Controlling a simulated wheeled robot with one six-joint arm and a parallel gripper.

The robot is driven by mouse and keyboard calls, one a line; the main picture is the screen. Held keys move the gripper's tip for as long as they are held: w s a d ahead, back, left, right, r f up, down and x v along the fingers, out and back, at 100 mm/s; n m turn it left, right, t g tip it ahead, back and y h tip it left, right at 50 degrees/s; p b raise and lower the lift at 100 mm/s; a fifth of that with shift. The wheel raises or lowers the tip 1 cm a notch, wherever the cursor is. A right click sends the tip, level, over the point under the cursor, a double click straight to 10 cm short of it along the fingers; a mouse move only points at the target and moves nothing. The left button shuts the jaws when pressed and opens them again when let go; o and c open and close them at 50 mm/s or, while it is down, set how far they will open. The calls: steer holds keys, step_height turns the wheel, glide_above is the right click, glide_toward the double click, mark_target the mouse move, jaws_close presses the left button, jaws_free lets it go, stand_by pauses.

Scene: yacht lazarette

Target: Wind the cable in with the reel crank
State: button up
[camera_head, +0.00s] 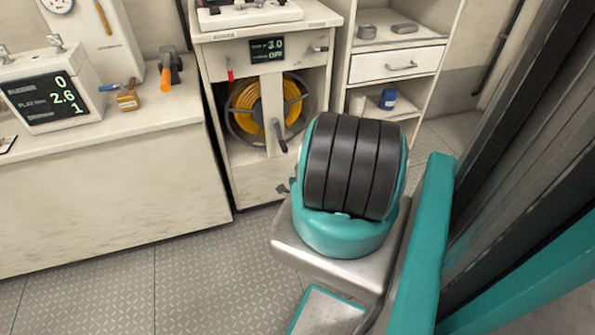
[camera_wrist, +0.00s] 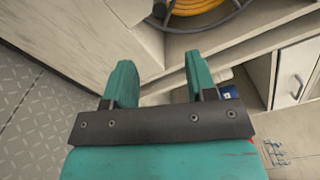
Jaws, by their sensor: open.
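The cable reel (camera_head: 265,105) sits in an open bay of the white cabinet and carries yellow-orange cable. Its dark crank handle (camera_head: 279,136) hangs at the lower front of the reel, beside a pale upright. A small display (camera_head: 268,48) above the reel reads about 3.0, with a second line too small to read surely. In the wrist view, part of the reel's yellow cable (camera_wrist: 195,5) shows at the top edge. My gripper (camera_wrist: 160,82) is open and empty, its two teal fingers apart and below the reel in that view. In the head view my arm hides the gripper.
A white counter (camera_head: 110,165) at left bears a display box (camera_head: 52,98), a brush (camera_head: 128,98) and an orange-handled tool (camera_head: 167,75). A shelf unit with a drawer (camera_head: 397,64) and a blue jar (camera_head: 388,98) stands at right. Grey patterned floor (camera_head: 200,255) is clear in front.

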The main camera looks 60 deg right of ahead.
steer(key=shift+s+a, duration=0.2)
steer(key=shift+a, duration=0.05)
